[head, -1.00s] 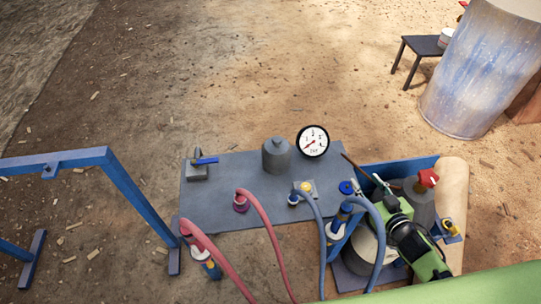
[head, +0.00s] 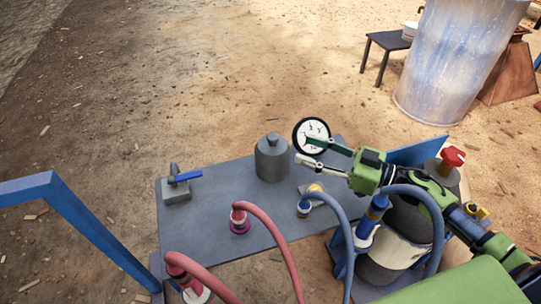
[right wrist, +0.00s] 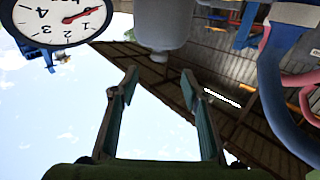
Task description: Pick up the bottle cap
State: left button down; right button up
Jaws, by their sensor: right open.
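A grey bottle-shaped vessel (head: 272,160) stands upright on the grey table, with a small rounded knob (head: 272,139) on top. I cannot tell whether this knob is the bottle cap or a fixed part; no loose cap is clearly visible. My right gripper (head: 308,150) is open and empty, to the right of the vessel, its fingers pointing left in front of the gauge. In the right wrist view, the gripper (right wrist: 158,80) has its fingers spread with nothing between them, and the vessel (right wrist: 162,25) appears inverted beyond them. My left gripper is out of view.
The round white gauge (head: 311,135) stands close behind my right fingers. The grey table (head: 205,225) also carries a blue-handled valve (head: 177,187), a red hose (head: 268,225) and a blue hose (head: 335,205). A blue frame (head: 95,230) stands at left. Open ground lies behind.

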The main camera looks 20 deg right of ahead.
aim_at(273, 136)
jog(key=x, duration=0.6)
jog(key=shift+b+x, duration=0.35)
jog(key=shift+x, duration=2.05)
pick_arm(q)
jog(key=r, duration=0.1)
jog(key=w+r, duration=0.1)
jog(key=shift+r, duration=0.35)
pick_arm(e)
grip_shut()
